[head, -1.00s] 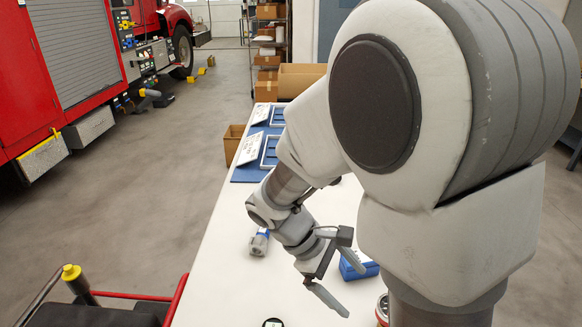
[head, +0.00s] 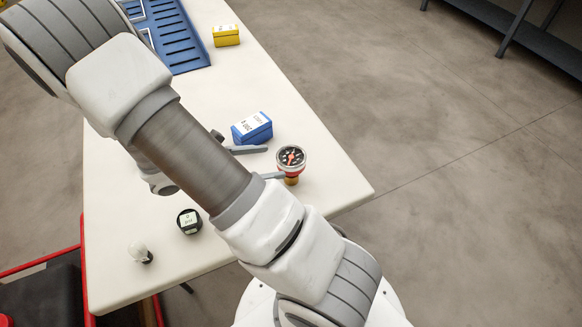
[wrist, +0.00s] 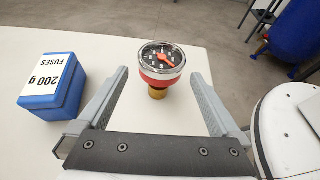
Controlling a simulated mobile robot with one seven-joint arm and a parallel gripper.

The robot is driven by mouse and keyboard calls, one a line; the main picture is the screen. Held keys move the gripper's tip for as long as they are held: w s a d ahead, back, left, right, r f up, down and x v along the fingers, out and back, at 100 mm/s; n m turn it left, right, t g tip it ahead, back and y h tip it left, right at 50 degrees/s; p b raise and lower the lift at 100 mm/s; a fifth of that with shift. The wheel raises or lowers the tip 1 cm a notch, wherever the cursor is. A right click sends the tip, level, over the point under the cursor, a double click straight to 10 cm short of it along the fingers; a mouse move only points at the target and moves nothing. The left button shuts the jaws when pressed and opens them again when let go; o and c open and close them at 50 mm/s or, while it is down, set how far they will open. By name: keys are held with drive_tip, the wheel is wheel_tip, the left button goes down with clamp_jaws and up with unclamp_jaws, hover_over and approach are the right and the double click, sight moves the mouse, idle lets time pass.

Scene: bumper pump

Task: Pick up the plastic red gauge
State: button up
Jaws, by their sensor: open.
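The red gauge (head: 291,160) stands upright near the right edge of the white table, with a black dial, a red body and a brass stem. In the wrist view the gauge (wrist: 162,63) is centred ahead, between the lines of the two fingers. My gripper (head: 273,162) is open, with its grey fingertips close to the gauge on its left side. In the wrist view my gripper (wrist: 160,75) has one finger on each side of the gauge, and gaps show on both sides. Whether the fingertips reach past the stem is hard to tell.
A blue fuses box (head: 252,128) stands close to one finger; it also shows in the wrist view (wrist: 52,88). A round black gauge (head: 189,221) and a small clear-topped part (head: 140,253) lie nearer. A yellow box (head: 226,36) and blue tray (head: 178,40) are farther back.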

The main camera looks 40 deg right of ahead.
sight(285, 158)
drive_tip(key=x, duration=0.5)
drive_tip(key=shift+d+f+b, duration=0.25)
drive_tip(key=shift+d+b, duration=0.05)
drive_tip(key=shift+b, duration=0.1)
drive_tip(key=x, duration=0.2)
drive_tip(key=f+b+x, duration=0.1)
drive_tip(key=x, duration=0.1)
drive_tip(key=shift+s, duration=0.15)
drive_tip(key=shift+d+f, duration=0.1)
drive_tip(key=shift+d, duration=0.25)
clamp_jaws()
